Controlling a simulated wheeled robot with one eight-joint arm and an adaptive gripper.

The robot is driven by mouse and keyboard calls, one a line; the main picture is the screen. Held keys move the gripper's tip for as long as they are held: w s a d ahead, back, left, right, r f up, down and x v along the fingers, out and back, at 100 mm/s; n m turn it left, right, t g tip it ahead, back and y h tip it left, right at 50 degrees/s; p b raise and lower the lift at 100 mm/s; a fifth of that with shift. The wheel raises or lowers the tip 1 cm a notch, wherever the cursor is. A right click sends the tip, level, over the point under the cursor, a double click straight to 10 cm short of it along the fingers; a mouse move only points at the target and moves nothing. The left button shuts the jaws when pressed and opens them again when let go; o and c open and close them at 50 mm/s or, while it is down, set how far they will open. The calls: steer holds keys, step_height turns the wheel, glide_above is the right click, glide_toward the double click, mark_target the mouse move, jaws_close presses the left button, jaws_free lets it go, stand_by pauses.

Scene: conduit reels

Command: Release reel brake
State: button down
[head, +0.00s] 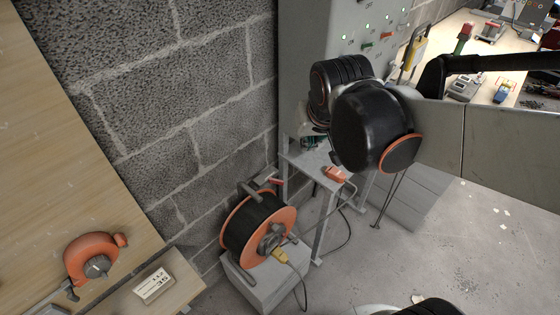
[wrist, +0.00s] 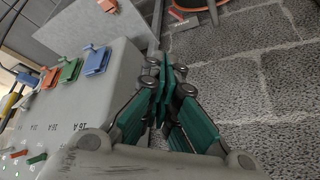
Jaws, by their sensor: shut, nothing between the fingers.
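The cable reel (head: 285,222) stands low by the block wall in the head view, with orange flanges, black cable and a grey hub. A small red piece (head: 276,181) shows at its upper right; I cannot tell whether it is the brake. A yellow plug (head: 280,256) is at the reel's front. My gripper is mostly hidden behind my arm in the head view. In the wrist view its teal fingers (wrist: 165,78) are shut and empty, beside a grey cabinet. An orange-edged round shape at the top of that view may be the reel.
The grey cabinet (head: 305,60) bears lit switches; the wrist view shows its coloured fittings close to the fingers. A small stand with an orange connector (head: 335,174) is beside the reel. A wooden worktop (head: 60,170) with an orange tool (head: 92,259) lies left. Floor is clear at right.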

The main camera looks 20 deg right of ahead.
steer(key=w+f+m+g+p, duration=0.1)
steer(key=w+f+m, duration=0.1)
steer(key=w+f, duration=0.7)
steer(key=m+g+h+p, duration=0.1)
steer(key=m+g+p, duration=0.1)
glide_above(277, 182)
steer(key=w+d, duration=0.2)
steer(key=d, duration=0.2)
step_height(277, 182, down, 13)
steer(key=shift+w+a+f+m, duration=0.1)
steer(key=shift+a+f+m, duration=0.1)
steer(key=shift+f+m, duration=0.15)
steer(key=shift+f, duration=0.1)
steer(key=b+x, duration=0.5)
steer(key=x, duration=0.5)
steer(key=s, duration=0.1)
steer(key=s+a, duration=0.1)
steer(key=s+b, duration=0.1)
steer(key=shift+s+a, duration=0.15)
steer(key=shift+a, duration=0.25)
